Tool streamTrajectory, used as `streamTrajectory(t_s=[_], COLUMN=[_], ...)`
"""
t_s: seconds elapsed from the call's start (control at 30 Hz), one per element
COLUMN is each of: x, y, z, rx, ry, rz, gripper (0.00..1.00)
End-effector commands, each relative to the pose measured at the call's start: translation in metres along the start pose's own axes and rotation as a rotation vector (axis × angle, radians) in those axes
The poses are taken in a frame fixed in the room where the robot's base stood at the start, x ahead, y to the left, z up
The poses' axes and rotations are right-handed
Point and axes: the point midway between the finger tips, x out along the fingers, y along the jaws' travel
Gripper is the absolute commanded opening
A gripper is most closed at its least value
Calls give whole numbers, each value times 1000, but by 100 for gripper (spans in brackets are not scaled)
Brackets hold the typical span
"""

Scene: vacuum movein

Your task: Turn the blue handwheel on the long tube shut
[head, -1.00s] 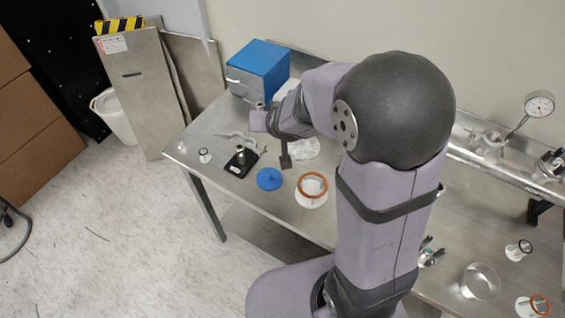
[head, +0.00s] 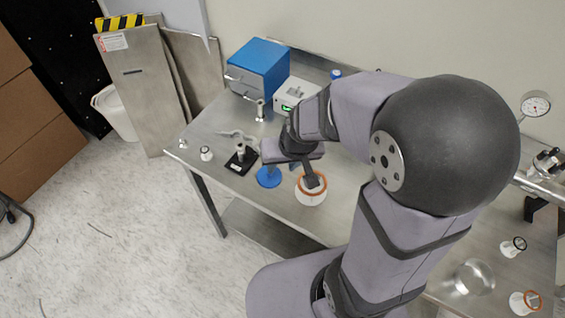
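A blue piece (head: 336,74) shows at the back of the table, just above my arm. I cannot tell whether it is the handwheel. The long tube (head: 541,188) lies at the right, and my arm hides its left stretch. A flat blue disc with a small stem (head: 268,179) stands loose at the table's front edge. My gripper (head: 308,181) points down, with a dark fingertip in front of or over a white flanged piece with an orange ring (head: 311,198). I cannot tell whether they touch. The finger gap is not clear, and I see nothing held.
A blue box (head: 258,68) and a white device with a green display (head: 293,97) stand at the back left. A black-based post (head: 241,160) is left of the disc. A dial gauge (head: 536,105) rises above the tube. A glass dish (head: 474,277) is front right.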

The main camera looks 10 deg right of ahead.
Motion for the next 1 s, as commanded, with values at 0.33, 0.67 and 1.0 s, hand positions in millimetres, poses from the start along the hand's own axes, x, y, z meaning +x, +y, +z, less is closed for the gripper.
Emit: streamTrajectory(t_s=[0.33, 0.67, 1.0], x=[0, 16, 57], y=[0, 21, 39], z=[1, -22, -134], rx=[0, 274, 390], ry=[-3, -24, 417], rz=[1, -8, 47], gripper=[34, 34, 34])
